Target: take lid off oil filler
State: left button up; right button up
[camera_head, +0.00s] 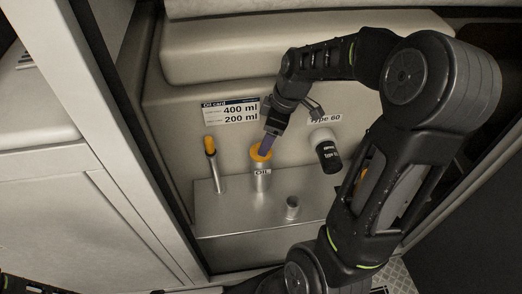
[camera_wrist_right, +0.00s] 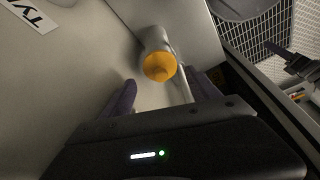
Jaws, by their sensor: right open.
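The oil filler is a metal neck (camera_head: 261,183) marked "OIL", standing on a metal box, with a yellow-orange lid (camera_head: 257,156) on top. The lid also shows in the right wrist view (camera_wrist_right: 160,67), just ahead of the gap between my fingers. My right gripper (camera_head: 267,146) reaches down from above, its purple fingers at the lid and partly covering it in the head view. In the wrist view this gripper (camera_wrist_right: 163,86) is open with its fingers spread apart. Whether a finger touches the lid, I cannot tell.
A rod with an orange handle (camera_head: 210,146) stands left of the filler. A short metal stub (camera_head: 292,208) is at the front of the metal box (camera_head: 226,214). An oil card (camera_head: 231,112) hangs behind. White panels bound the left.

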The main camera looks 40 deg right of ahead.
aim_at(253, 151)
jog(key=p+x, duration=0.1)
jog(key=x, duration=0.4)
jog(key=shift+w+f, duration=0.1)
jog(key=shift+c, duration=0.3)
jog(key=c, duration=1.1)
